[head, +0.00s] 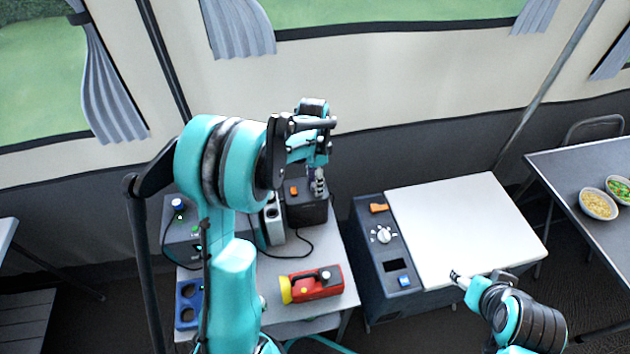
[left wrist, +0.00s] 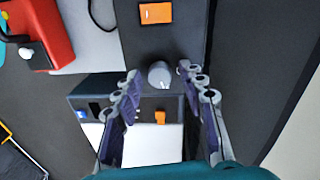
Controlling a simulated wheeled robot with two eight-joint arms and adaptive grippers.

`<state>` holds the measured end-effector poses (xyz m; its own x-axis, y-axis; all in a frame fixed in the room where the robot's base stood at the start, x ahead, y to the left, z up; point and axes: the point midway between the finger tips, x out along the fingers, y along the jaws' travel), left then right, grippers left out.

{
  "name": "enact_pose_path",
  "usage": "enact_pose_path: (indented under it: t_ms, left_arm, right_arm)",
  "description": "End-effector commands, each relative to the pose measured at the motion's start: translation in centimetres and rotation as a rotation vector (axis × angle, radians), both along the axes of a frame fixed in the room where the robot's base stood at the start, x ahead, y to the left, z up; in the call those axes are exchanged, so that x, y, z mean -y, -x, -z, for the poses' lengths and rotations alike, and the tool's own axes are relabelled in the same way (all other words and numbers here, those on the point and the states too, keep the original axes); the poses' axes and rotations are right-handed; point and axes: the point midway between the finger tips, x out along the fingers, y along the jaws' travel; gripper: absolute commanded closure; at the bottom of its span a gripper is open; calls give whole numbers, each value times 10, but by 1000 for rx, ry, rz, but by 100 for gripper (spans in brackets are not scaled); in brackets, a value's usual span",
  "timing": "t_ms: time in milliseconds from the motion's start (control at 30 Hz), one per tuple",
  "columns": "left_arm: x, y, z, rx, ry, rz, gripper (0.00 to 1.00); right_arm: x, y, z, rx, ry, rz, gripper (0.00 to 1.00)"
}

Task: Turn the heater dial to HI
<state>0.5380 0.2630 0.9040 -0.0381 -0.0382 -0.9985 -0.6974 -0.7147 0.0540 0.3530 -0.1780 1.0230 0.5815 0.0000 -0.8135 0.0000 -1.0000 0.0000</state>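A dark box (head: 306,212) with an orange patch stands at the back of the small table, and I take it to be the heater. In the left wrist view its dial (left wrist: 160,75) is a round grey knob with a white mark, near an orange square (left wrist: 155,13). I cannot read any HI lettering. My left gripper (head: 320,185) points down over the box. In the left wrist view its open fingers (left wrist: 160,80) stand on either side of the dial, with gaps showing. My right gripper (head: 458,277) is low over the white-topped cabinet; its fingers are too small to judge.
The dark cabinet (head: 372,268) to the right has a white dial (head: 384,235), an orange switch (head: 378,208) and a blue button (head: 404,281). A red and yellow flashlight (head: 315,284), a cable and a grey device (head: 180,240) are on the small table. The white top (head: 465,220) is clear.

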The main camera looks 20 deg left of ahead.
Motion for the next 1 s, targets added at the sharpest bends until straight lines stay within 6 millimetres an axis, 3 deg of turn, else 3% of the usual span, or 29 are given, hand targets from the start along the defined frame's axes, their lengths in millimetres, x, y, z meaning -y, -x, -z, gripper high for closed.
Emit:
enact_pose_path:
  t_ms: [367,800,1000]
  left_arm:
    - [0,-1,-7,1,0,-1,55]
    - [-4,-3,-93,0,0,-1,55]
    - [-5,-5,-116,0,0,-1,55]
  right_arm:
    - [0,0,0,0,0,0,44]
    - [0,0,0,0,0,0,44]
    - [0,0,0,0,0,0,44]
